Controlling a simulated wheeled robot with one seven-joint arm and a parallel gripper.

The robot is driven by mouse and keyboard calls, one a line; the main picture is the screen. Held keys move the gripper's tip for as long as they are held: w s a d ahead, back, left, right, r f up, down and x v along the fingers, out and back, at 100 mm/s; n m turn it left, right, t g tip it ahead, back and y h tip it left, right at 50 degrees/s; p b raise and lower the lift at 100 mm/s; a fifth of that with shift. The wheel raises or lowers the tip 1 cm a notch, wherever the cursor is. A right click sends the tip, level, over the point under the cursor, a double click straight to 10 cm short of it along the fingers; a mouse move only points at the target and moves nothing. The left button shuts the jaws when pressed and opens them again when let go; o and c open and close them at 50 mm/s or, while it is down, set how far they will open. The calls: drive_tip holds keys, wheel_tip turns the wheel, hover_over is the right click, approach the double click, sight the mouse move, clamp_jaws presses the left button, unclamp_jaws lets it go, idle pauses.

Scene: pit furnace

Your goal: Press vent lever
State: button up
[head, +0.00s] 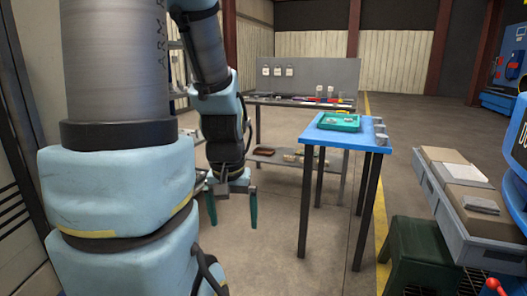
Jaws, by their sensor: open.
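My gripper (232,208) hangs down in front of my arm in the head view, left of the blue table. Its two teal fingers are apart, with bare floor showing between them. A red-tipped handle (494,285) shows at the bottom right corner, partly cut off by the picture edge. I cannot tell whether it is the vent lever. No other lever is clear in this view. My gripper is well to the left of the red handle and touches nothing that I can see.
A blue table (345,136) holds a teal tray (338,114) and small grey cups. A workbench (300,103) with tools stands behind. A green stool (420,253) and grey bins (450,215) are at right. The floor between my arm and the table is clear.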

wheel_tip(320, 180, up, 10)
drive_tip(key=p, duration=0.7)
